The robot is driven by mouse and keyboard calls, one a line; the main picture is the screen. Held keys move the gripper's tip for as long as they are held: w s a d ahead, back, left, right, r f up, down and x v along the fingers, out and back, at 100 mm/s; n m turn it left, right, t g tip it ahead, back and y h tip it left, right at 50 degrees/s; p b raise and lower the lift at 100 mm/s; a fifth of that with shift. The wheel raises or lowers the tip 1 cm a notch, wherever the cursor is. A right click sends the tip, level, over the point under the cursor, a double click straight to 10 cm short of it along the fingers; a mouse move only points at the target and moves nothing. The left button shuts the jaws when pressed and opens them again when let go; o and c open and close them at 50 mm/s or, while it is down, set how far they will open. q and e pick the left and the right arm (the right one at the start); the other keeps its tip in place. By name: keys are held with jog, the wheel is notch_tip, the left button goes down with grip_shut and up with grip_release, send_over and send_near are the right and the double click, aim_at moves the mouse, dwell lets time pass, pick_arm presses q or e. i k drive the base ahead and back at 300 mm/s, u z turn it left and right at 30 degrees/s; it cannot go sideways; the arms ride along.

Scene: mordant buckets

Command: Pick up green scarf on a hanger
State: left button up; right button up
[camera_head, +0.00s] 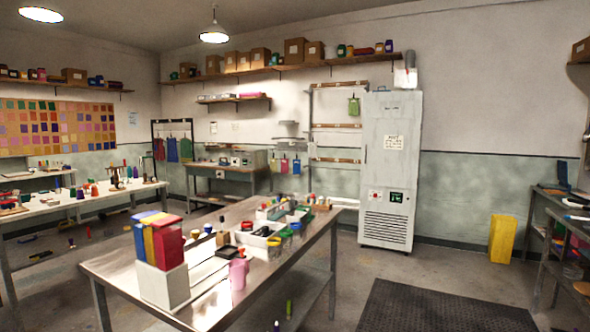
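A small green cloth (353,105) hangs on the wall-mounted rack with wooden rails, left of the tall white cabinet; it looks like a green scarf on a hanger, but the hanger itself is too small to make out. Neither of my grippers shows in this view.
A white cabinet (390,170) and a yellow bin (502,238) stand along the back wall. A dark floor mat (440,308) lies at right. Shelving fills the right edge.

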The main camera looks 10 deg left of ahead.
aim_at(353, 102)
jog(key=z, duration=0.35)
jog(key=i, duration=7.7)
jog(key=u, duration=2.15)
